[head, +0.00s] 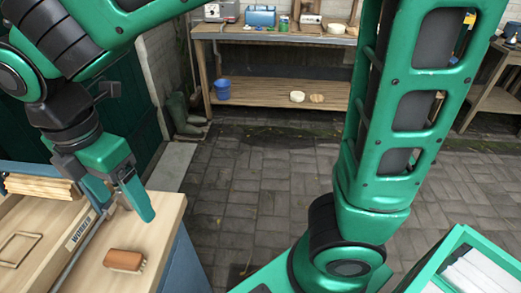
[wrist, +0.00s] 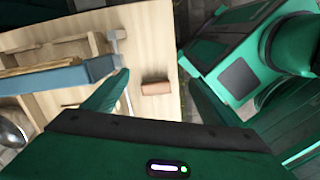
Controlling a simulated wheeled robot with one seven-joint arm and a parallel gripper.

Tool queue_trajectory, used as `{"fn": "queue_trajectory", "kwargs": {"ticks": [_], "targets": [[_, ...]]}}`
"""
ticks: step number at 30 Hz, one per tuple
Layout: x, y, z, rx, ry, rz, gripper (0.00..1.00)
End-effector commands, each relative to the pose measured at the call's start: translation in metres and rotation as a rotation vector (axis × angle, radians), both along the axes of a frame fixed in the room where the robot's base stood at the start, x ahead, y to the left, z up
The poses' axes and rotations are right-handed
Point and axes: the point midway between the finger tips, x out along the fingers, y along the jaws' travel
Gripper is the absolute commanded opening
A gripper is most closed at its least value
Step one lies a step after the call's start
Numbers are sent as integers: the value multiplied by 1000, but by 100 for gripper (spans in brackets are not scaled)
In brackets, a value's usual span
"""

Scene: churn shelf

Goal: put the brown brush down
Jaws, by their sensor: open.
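The brown brush (head: 124,261) lies on the light wooden bench top (head: 170,215) at the lower left of the head view, near the bench's right edge. In the wrist view the brush (wrist: 156,88) shows beyond my fingers, apart from both. My gripper (head: 133,200) is above the bench, a little behind the brush in the head view. In the wrist view my gripper (wrist: 160,95) has its two green fingers wide apart with nothing between them.
A blue bar (wrist: 65,78) and a hammer-like tool (wrist: 118,50) are close to my left finger in the wrist view. A shelf bench (head: 275,92) with a blue bucket (head: 222,89) stands at the back. The paved floor (head: 250,180) between is clear.

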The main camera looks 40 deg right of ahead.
Motion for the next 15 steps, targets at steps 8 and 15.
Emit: {"fn": "queue_trajectory", "kwargs": {"ticks": [8,15], "targets": [[42,-163,-1,0,-23,-811,77],[18,-288,-10,5,-32,-1515,77]]}}
